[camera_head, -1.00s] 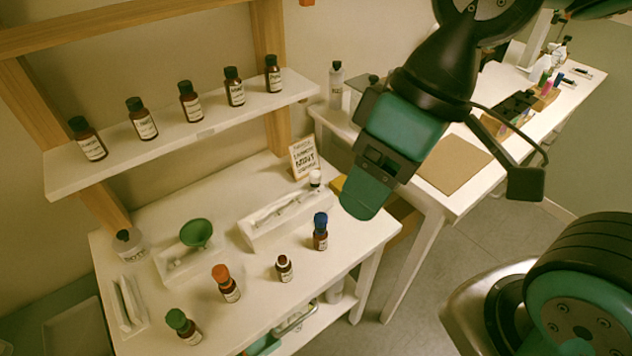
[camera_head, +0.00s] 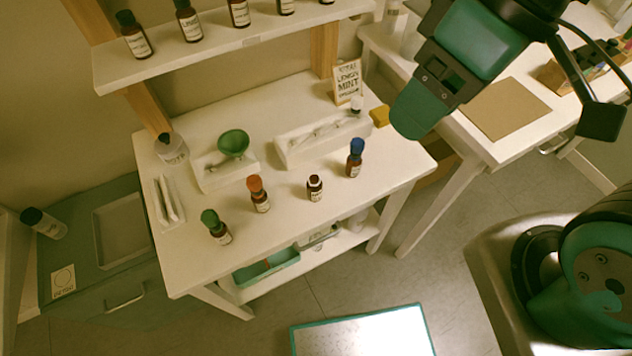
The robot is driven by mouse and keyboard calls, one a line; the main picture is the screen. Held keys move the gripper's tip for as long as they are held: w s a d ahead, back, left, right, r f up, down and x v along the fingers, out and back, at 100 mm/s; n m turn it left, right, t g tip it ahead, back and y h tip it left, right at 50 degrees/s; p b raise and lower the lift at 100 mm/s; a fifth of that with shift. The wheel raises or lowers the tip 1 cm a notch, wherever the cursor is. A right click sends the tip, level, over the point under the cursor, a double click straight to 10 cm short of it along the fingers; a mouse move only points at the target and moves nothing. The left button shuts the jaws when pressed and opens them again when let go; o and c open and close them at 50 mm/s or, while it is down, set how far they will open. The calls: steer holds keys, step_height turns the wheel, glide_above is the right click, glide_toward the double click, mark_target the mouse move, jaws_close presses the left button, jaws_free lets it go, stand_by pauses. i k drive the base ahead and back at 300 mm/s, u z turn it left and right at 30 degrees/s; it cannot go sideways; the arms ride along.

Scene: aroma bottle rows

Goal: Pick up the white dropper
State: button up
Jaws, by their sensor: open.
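A small piece with a white rounded top (camera_head: 357,103), which looks like the white dropper, is at the right end of a white rack (camera_head: 297,158) on the white table. Its lower part is hard to make out. A small brown bottle with a pale top (camera_head: 315,188) stands in front of the rack; whether it is capped or open is unclear. My gripper (camera_head: 408,122) is open and empty, above and to the right of the rack in the picture, apart from the dropper. Its jaws are seen from the side, so the gap hardly shows.
Brown bottles with blue (camera_head: 355,158), orange (camera_head: 259,195) and green (camera_head: 215,227) tops stand along the table front. A green funnel (camera_head: 233,143), a sign (camera_head: 347,82) and a yellow block (camera_head: 380,116) are near the rack. A shelf (camera_head: 215,50) of bottles overhangs the back.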

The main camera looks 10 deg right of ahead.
mark_target(357, 101)
steer(key=z, duration=1.55)
steer(key=k, duration=0.8)
steer(key=u, duration=1.45)
steer(key=i, duration=1)
steer(key=z, duration=0.05)
